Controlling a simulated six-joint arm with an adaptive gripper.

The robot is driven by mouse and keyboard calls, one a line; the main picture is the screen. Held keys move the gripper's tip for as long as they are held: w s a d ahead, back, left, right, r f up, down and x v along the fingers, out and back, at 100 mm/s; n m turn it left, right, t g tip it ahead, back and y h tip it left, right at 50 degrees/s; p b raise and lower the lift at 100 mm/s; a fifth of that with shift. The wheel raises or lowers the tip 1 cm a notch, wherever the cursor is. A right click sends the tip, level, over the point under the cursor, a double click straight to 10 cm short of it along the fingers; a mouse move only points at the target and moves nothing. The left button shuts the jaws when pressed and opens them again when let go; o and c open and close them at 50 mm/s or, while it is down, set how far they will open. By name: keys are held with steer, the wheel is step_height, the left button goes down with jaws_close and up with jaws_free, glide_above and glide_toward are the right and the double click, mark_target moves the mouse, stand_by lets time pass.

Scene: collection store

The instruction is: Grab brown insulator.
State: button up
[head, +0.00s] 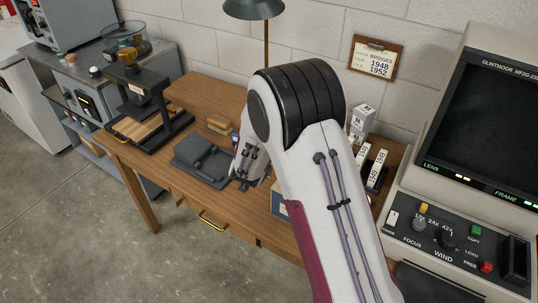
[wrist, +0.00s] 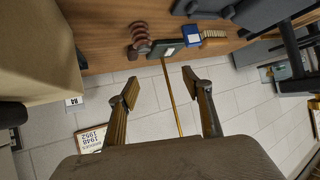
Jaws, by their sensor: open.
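A brown ribbed insulator (wrist: 142,38) is on the wooden desk (wrist: 105,48) at the upper left of the wrist view. In the head view my gripper (head: 246,182) is over the desk, just right of a dark grey device (head: 203,160). I cannot make out the insulator in the head view; my arm covers part of the desk.
A blue box (wrist: 192,36) and a brush-like tan object (wrist: 214,38) lie in line with the green object. A black press stand (head: 150,118) is at the desk's left. White film boxes (head: 374,168) and a large reader (head: 470,190) stand right. A green lamp (head: 254,8) stands behind.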

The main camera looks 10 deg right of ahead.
steer(key=shift+h, duration=0.8)
steer(key=shift+w+d+f, duration=0.1)
steer(key=shift+d+f, duration=0.15)
steer(key=shift+f, duration=0.5)
steer(key=shift+w+d+f, duration=0.1)
steer(key=shift+d+f, duration=0.15)
steer(key=shift+f, duration=0.45)
steer(key=shift+w+d+f, duration=0.1)
steer(key=shift+d+f, duration=0.15)
steer(key=shift+f, duration=0.5)
steer(key=shift+x, duration=1.25)
steer(key=shift+w+d+f, duration=0.1)
steer(key=shift+d+x, duration=0.2)
steer(key=shift+x, duration=2.2)
steer(key=shift+f, duration=0.2)
steer(key=c, duration=1.3)
